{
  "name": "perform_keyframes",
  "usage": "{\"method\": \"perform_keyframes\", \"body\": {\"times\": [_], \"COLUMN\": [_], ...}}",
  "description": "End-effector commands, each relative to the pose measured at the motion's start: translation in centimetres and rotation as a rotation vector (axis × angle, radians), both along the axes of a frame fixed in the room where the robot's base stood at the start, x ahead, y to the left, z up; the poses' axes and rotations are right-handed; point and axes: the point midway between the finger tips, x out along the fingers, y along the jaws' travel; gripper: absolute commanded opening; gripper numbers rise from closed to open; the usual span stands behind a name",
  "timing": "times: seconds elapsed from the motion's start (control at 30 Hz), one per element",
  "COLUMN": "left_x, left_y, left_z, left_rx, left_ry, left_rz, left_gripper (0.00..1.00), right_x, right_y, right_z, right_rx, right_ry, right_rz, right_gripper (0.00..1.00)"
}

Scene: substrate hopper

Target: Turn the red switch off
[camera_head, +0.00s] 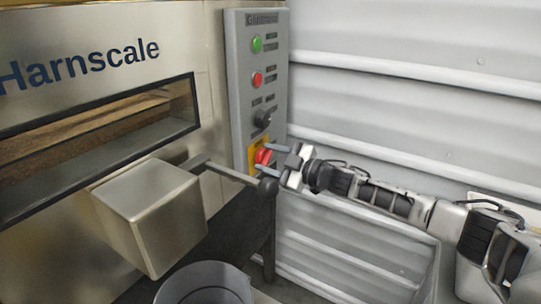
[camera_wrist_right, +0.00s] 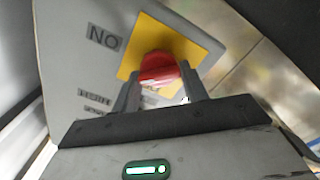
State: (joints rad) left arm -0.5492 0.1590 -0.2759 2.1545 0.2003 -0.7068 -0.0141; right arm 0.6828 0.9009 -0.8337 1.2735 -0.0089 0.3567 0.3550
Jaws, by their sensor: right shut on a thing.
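The red switch (camera_head: 263,155) sits on a yellow plate low on the grey control panel (camera_head: 236,90). In the right wrist view the red switch (camera_wrist_right: 158,68) is in front of the yellow plate (camera_wrist_right: 181,42), between my two fingers. My right gripper (camera_head: 272,159) reaches in from the right and is shut on the switch. It also shows in the right wrist view (camera_wrist_right: 160,88), with a finger on each side of the red knob. The lower part of the switch is partly hidden by the gripper. My left gripper is not in view.
Above the switch are a black knob (camera_head: 263,119), a red button (camera_head: 257,79) and a green button (camera_head: 257,44). A lever with a black ball end (camera_head: 268,187) lies just below my right gripper. A metal box (camera_head: 150,215) and a bucket (camera_head: 205,283) are lower left.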

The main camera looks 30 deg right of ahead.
Motion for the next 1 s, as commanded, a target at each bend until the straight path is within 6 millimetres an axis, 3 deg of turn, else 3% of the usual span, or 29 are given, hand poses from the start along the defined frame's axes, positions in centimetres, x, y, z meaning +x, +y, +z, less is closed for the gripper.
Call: {"method": "perform_keyframes", "body": {"times": [0.6,1.0], "left_x": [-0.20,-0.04], "left_y": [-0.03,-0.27], "left_z": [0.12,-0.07], "left_rx": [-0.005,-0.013], "left_ry": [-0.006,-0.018], "left_rz": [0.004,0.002], "left_gripper": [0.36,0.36], "right_x": [-0.11,-0.11], "right_y": [0.14,0.17], "right_z": [-0.39,-0.48], "right_rx": [-0.493,-0.695], "right_ry": [-0.289,-0.408], "right_rz": [0.001,0.002], "right_gripper": [0.21,0.21]}}
